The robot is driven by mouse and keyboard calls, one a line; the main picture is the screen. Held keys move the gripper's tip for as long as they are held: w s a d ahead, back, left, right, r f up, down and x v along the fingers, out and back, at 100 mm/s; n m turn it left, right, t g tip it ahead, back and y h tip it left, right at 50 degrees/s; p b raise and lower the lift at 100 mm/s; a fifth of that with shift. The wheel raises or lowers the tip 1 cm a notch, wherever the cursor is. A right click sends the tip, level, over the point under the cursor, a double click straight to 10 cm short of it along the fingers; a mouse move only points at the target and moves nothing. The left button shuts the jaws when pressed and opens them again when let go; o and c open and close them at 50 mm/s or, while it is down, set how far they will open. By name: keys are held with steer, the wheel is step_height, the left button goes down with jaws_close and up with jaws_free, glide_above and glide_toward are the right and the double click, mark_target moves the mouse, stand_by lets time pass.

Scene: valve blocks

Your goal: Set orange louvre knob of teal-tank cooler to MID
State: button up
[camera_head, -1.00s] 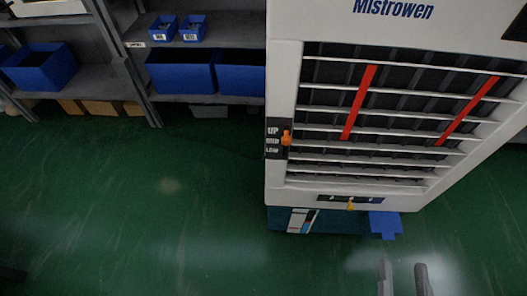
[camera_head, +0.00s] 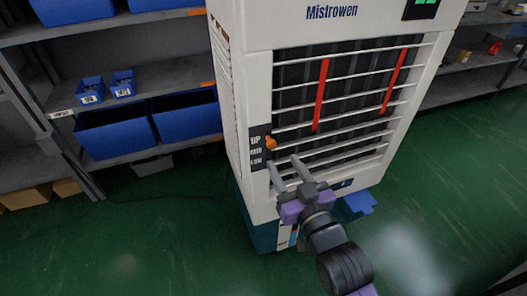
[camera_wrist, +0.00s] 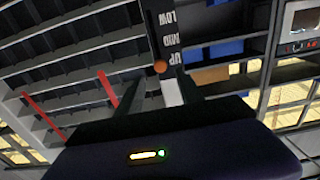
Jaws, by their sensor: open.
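The white Mistrowen cooler (camera_head: 232,85) stands on the floor with its teal tank (camera_head: 264,236) at the bottom. The orange louvre knob (camera_head: 270,142) is on the left edge of the grille, beside a black label strip (camera_head: 257,158) reading UP, MID, LOW. The knob appears beside UP, at the top of the strip. In the wrist view the knob (camera_wrist: 160,67) also lies near UP, with the lettering upside down. My gripper (camera_head: 283,162) is open and empty, with its fingers toward the panel just below and right of the knob. I cannot tell whether they touch it.
A grey shelf (camera_head: 60,113) with blue bins (camera_head: 117,132) stands left of the cooler. A blue piece (camera_head: 357,203) shows at the cooler's lower right. More shelving (camera_head: 470,72) is at the right. Green floor (camera_head: 450,200) is clear in front.

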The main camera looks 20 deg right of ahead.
mark_target(272, 146)
steer(key=w, duration=0.7)
jaws_close()
stand_by(1.4)
